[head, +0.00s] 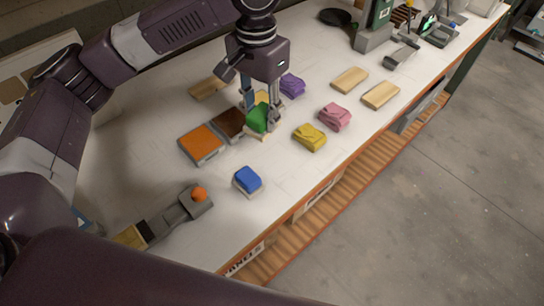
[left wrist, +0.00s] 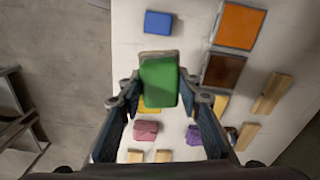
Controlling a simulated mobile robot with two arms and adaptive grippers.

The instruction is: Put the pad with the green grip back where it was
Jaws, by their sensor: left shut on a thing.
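The pad with the green grip (head: 258,118) has a pale base under its green top. My left gripper (head: 262,112) points down and is shut on it, one finger on each side. The green grip also shows between the fingertips in the left wrist view (left wrist: 159,82). I cannot tell whether its base touches the table. A pad with a blue grip (head: 247,181) stands on the table nearer the front. An orange tray (head: 200,144) and a brown tray (head: 229,124) lie to the left of the green grip. My right gripper is not in view.
A yellow folded cloth (head: 310,137), a pink one (head: 335,116) and a purple one (head: 292,85) lie close by. Several wooden blocks (head: 381,95) lie beyond. A yellow thing (left wrist: 220,104) is partly hidden by a finger. A grey tool with an orange ball (head: 199,194) lies front left.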

